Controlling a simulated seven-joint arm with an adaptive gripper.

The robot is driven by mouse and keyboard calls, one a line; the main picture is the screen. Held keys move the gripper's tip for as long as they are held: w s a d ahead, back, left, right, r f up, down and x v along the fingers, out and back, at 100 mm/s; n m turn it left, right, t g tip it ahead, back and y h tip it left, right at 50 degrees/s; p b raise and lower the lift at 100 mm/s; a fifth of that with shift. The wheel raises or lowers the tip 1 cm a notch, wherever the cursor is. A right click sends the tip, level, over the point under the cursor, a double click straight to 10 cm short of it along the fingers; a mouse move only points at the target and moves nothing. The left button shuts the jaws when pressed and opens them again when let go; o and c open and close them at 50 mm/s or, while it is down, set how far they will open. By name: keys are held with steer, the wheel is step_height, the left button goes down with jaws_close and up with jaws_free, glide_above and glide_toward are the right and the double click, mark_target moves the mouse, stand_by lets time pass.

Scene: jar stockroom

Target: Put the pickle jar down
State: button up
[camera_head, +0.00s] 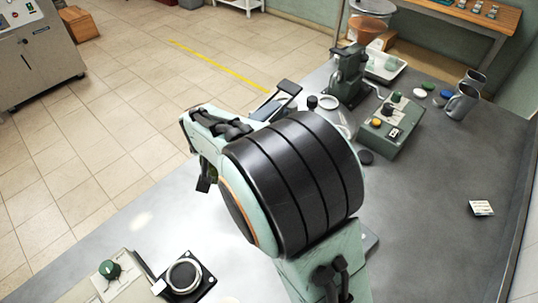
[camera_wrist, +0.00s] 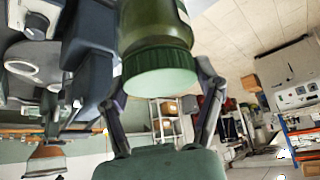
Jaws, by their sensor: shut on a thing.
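In the wrist view, the pickle jar (camera_wrist: 155,30) is green see-through glass with a ribbed green lid (camera_wrist: 158,72). Its lid end faces my palm, and its far end runs out of the top of the picture. My gripper (camera_wrist: 160,88) is shut on the jar, with one finger on each side near the lid. In the head view, my arm's large black joint blocks the middle, and I cannot make out the jar there. I cannot tell whether its base touches the worktop (camera_head: 430,240).
A grey-green button box (camera_head: 388,130), a dark press-like device (camera_head: 347,75), mugs (camera_head: 461,103) and a white tray (camera_head: 384,66) stand toward the back. A small card (camera_head: 481,208) lies at right. A black square device (camera_head: 185,277) is in front. The right-front worktop is bare.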

steer(key=shift+d+m+h, duration=0.2)
steer(key=shift+m+h, duration=0.1)
steer(key=shift+m, duration=0.2)
steer(key=s+d+m+g+h, duration=0.15)
steer(key=s+d+m, duration=0.4)
steer(key=d, duration=0.65)
steer(key=s+d+m+g+h, duration=0.1)
steer(key=s+d+m+h, duration=0.35)
steer(key=d, duration=0.65)
steer(key=s+d+m+g+h, duration=0.1)
steer(key=s+d+m+g, duration=0.1)
steer(key=s+d+m, duration=0.75)
steer(key=w+d+f+n, duration=0.3)
steer(key=w+d+f, duration=0.7)
steer(key=w+f, duration=0.2)
steer(key=shift+w+d+f+n, duration=0.25)
steer(key=shift+w+n, duration=0.1)
steer(key=shift+w, duration=0.4)
steer(key=shift+f, duration=0.1)
